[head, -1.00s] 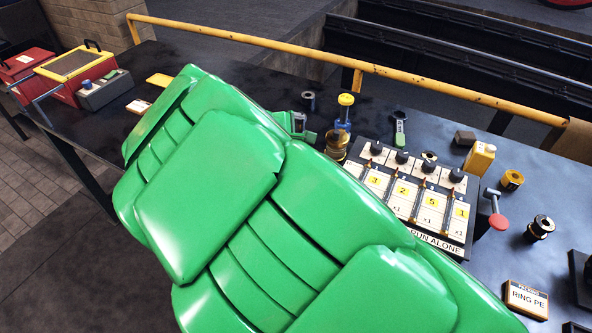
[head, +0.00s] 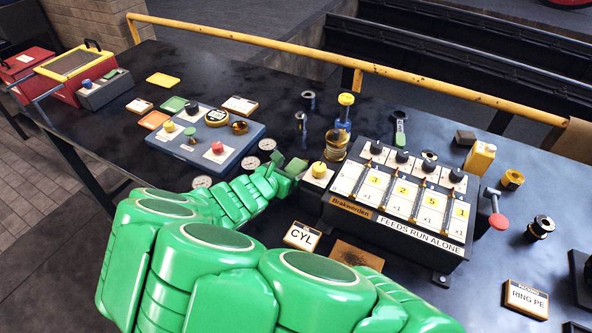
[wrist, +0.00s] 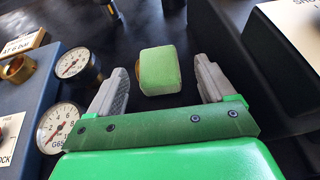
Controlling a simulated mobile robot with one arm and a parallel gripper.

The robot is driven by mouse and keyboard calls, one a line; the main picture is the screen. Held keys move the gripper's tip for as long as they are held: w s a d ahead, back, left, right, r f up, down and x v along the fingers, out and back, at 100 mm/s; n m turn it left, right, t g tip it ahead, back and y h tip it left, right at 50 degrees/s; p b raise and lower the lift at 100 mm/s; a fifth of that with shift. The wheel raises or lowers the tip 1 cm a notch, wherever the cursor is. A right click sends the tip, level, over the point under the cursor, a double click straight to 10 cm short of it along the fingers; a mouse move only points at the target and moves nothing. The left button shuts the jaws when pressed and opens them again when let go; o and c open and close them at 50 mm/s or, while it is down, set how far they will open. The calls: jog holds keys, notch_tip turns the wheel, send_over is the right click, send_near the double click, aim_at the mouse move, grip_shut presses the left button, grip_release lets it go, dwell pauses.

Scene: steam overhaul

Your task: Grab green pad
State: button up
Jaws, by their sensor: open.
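A green pad (wrist: 160,70) with a tan edge lies on the dark surface in the wrist view. My gripper (wrist: 161,66) is open, with one grey finger on each side of the pad and a visible gap on both sides. I cannot tell how far above the surface the fingertips are. In the head view my green arm reaches to the middle of the table, and the gripper (head: 277,172) is small there, beside the green pad (head: 297,167) just left of the yellow-knobbed box.
The Brakwerden panel (head: 390,205) stands close on the right. A blue-grey control board (head: 230,152) with knobs lies on the left, and gauges (wrist: 62,123) sit near the left finger. A CYL card (head: 302,236) lies in front. A yellow rail (head: 250,47) runs behind.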

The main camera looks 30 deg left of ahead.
aim_at(294, 167)
jog(key=shift+x, duration=2.95)
jog(key=shift+a+f, duration=0.1)
jog(key=shift+f, duration=0.05)
jog(key=shift+c, duration=0.3)
jog(key=c, duration=1.1)
jog(key=shift+o, duration=0.2)
